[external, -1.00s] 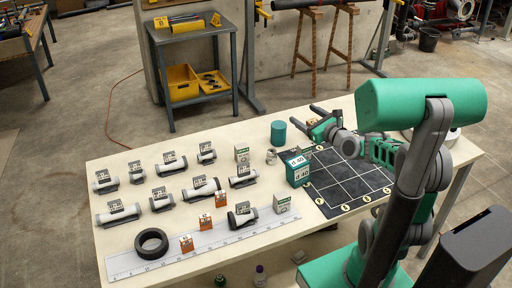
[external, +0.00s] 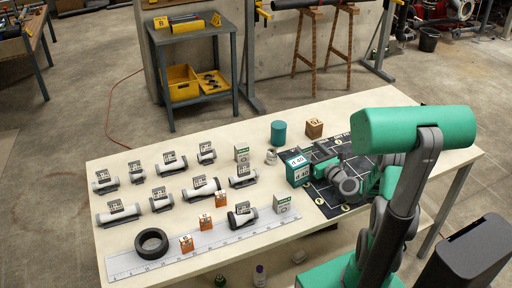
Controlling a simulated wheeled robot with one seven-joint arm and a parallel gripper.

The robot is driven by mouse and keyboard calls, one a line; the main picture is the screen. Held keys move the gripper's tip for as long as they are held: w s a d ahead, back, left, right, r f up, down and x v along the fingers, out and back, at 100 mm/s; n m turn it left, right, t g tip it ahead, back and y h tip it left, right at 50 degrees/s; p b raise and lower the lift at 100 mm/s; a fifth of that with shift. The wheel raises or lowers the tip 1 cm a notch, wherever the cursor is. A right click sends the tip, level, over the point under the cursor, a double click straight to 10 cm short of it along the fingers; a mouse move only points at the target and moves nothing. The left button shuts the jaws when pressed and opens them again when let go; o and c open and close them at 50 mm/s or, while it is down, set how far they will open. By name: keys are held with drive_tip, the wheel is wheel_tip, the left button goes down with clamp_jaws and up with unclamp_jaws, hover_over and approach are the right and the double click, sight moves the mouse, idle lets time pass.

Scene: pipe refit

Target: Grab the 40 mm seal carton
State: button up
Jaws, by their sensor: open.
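A green carton with white labels reading "d 40" (external: 298,173) stands upright on the table at the left edge of the black grid mat (external: 330,208). My gripper (external: 317,161) is low over the mat, just right of the carton and pointing left at it. The jaws are open. The fingertips are close to the carton's right side and partly hidden, so I cannot tell whether they touch it or reach around it.
A teal cylinder (external: 278,133), a brown box (external: 314,129) and small light jars (external: 271,157) stand behind the carton.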

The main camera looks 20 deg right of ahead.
drive_tip(key=w, duration=0.6)
drive_tip(key=shift+w+a+r+p, duration=0.1)
drive_tip(key=shift+w+a+p, duration=0.05)
drive_tip(key=shift+a+p, duration=0.25)
drive_tip(key=shift+d, duration=0.1)
drive_tip(key=shift+c, duration=0.3)
drive_tip(key=c, duration=1.4)
